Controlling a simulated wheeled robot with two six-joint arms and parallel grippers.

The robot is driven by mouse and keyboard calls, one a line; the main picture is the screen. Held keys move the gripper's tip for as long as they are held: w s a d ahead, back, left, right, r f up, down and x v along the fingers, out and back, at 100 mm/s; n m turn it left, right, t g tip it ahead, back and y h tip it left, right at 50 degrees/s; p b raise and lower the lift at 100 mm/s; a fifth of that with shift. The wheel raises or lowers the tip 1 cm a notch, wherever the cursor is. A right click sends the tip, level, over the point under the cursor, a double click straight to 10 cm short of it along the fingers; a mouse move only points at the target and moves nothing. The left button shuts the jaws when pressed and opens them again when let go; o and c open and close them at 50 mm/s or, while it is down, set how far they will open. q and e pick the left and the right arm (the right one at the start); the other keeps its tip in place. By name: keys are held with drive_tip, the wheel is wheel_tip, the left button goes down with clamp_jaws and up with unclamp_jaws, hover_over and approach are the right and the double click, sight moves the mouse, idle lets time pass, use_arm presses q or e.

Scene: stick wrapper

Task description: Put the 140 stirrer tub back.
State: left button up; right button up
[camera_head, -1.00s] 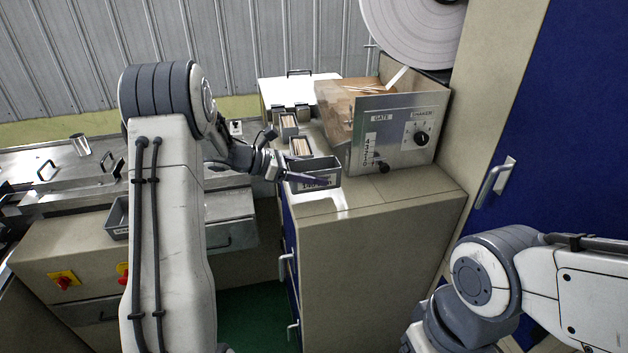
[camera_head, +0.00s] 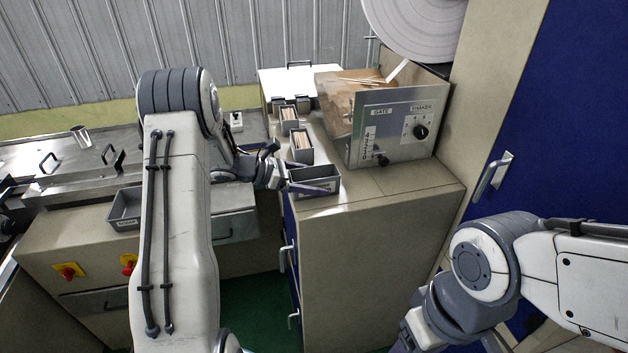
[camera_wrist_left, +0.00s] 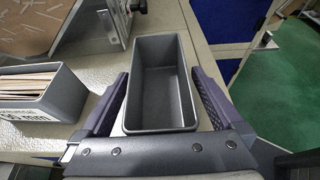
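An empty grey open-topped tub (camera_head: 316,173) stands upright on the cabinet top near its left front corner. Its front label is largely covered by a finger, so I cannot read its size. The same tub fills the middle of the left wrist view (camera_wrist_left: 160,85). My left gripper (camera_wrist_left: 160,74) is open, with one purple-grey finger along each long side of the tub and narrow gaps showing. In the head view, this gripper (camera_head: 312,182) reaches the tub from the left.
Two tubs of wooden sticks (camera_head: 301,146) (camera_head: 289,121) stand in a row behind the empty tub. A metal hopper box (camera_head: 400,133) with gate and shaker controls stands to the right. Another grey tub (camera_head: 125,208) sits on the left machine. The cabinet top (camera_head: 390,190) is bare at front right.

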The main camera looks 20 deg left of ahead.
use_arm(q)
drive_tip(key=shift+r, duration=0.1)
drive_tip(key=shift+r+p, duration=0.2)
drive_tip(key=shift+p, duration=0.25)
drive_tip(key=b+v, duration=0.5)
drive_tip(key=v, duration=0.6)
drive_tip(key=w+d+r+n+t+y, duration=0.4)
drive_tip(key=w+d+r+n+y, duration=0.15)
drive_tip(key=w+d+n, duration=0.5)
drive_tip(key=s+d+n+y, duration=0.2)
drive_tip(key=s+d+n, duration=0.2)
drive_tip(key=d+n, duration=0.5)
drive_tip(key=s+d+f+n+g+y, duration=0.1)
drive_tip(key=s+n, duration=0.5)
drive_tip(key=s, duration=0.6)
drive_tip(key=s+d+f+n+g, duration=0.3)
drive_tip(key=s+f+n+g, duration=0.2)
drive_tip(key=s, duration=0.8)
drive_tip(key=s+d+f+n+g+y, duration=0.1)
drive_tip(key=s+d+f+n+g, duration=0.2)
drive_tip(key=s+n, duration=0.6)
drive_tip(key=s+g, duration=0.2)
drive_tip(key=s, duration=0.1)
drive_tip(key=shift+s+f+g+y, duration=0.2)
drive_tip(key=shift+s+g+y, duration=0.1)
drive_tip(key=shift+y, duration=0.05)
